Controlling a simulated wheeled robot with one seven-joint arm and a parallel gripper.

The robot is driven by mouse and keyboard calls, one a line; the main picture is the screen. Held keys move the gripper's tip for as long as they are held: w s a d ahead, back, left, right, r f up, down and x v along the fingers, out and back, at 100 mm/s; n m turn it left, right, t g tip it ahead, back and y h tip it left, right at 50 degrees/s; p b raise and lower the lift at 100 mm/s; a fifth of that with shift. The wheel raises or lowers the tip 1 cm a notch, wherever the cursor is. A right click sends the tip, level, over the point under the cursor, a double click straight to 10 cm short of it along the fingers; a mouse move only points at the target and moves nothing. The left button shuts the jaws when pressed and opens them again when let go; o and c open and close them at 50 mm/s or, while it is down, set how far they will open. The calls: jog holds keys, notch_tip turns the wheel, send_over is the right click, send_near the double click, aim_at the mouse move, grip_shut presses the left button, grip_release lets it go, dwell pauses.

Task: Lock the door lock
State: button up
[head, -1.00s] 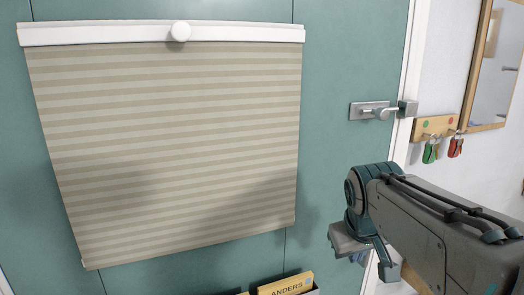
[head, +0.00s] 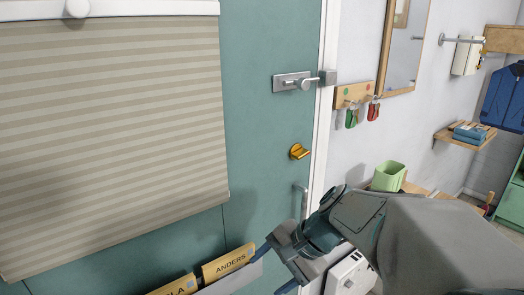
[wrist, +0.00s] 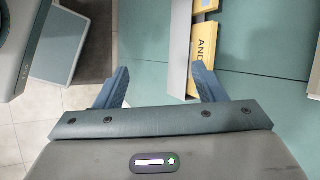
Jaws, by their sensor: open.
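The teal door (head: 255,110) has a silver bolt-type lock (head: 300,82) with a small lever near its right edge, beside a square keeper on the white frame. Below it is a brass turn piece (head: 299,151), tilted slightly. I cannot tell from its shape whether it is locked. A silver pull handle (head: 300,200) is lower, partly hidden by my arm. My gripper (head: 275,270) is low in front of the door, below and left of the brass piece, apart from both. It is open and empty; its two fingers show apart in the wrist view (wrist: 160,75).
A striped blind (head: 110,130) covers the door's left part. A rack with folders labelled ANDERS (head: 229,264) sits at the bottom, close to my gripper. Hooks with keys (head: 354,97), a mirror (head: 404,45) and a green bin (head: 389,177) are on the right.

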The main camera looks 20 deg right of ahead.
jog(key=w+d+r+m+t+y, duration=0.3)
jog(key=w+d+r+m+t, duration=0.35)
jog(key=m, duration=0.25)
jog(key=m+t+h, duration=0.3)
jog(key=m+t, duration=0.4)
jog(key=m, duration=0.2)
send_near(301, 154)
jog(key=p+x, duration=0.3)
jog(key=x, duration=0.6)
jog(key=shift+d+r+p, duration=0.1)
jog(key=shift+d+p, duration=0.15)
jog(key=shift+p, duration=0.05)
jog(key=c, duration=1)
